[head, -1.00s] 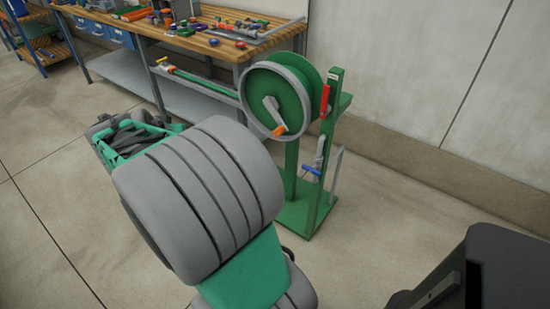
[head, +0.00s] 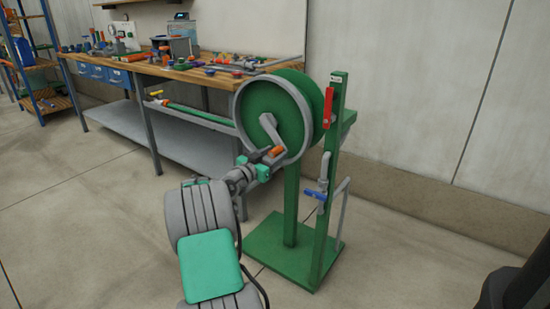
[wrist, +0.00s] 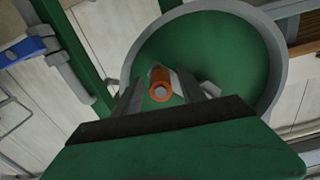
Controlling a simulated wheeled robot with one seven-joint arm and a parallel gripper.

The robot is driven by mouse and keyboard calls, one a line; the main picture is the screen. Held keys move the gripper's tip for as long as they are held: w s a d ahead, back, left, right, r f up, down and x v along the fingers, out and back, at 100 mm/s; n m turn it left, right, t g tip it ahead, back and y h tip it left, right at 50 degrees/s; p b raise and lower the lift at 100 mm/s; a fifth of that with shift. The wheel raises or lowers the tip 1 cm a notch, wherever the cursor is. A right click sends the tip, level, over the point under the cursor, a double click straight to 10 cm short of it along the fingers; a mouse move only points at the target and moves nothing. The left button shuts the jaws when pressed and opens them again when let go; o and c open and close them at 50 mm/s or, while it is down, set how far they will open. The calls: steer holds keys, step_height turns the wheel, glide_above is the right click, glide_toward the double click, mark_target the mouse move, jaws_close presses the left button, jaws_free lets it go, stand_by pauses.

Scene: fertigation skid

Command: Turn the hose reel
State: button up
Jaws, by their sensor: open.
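The hose reel (head: 288,95) is a green drum with a grey rim on a green stand. Its grey crank (head: 269,129) ends in an orange handle (head: 275,152) at the lower part of the reel face. My gripper (head: 267,161) is at the orange handle in the head view. In the wrist view the handle (wrist: 161,84) points at the camera between the two fingertips of my open gripper (wrist: 172,90). A gap seems to show beside the handle; contact cannot be told. The reel's green face (wrist: 215,60) lies behind it.
A red lever (head: 329,107) and a blue-handled valve (head: 315,194) sit on the stand's post, right of the reel. A workbench (head: 150,75) with several parts stands behind at left. The floor (head: 80,210) at left is clear.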

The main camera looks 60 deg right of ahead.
steer(key=shift+s+d, duration=0.1)
steer(key=shift+d, duration=0.35)
jaws_close()
stand_by(1.1)
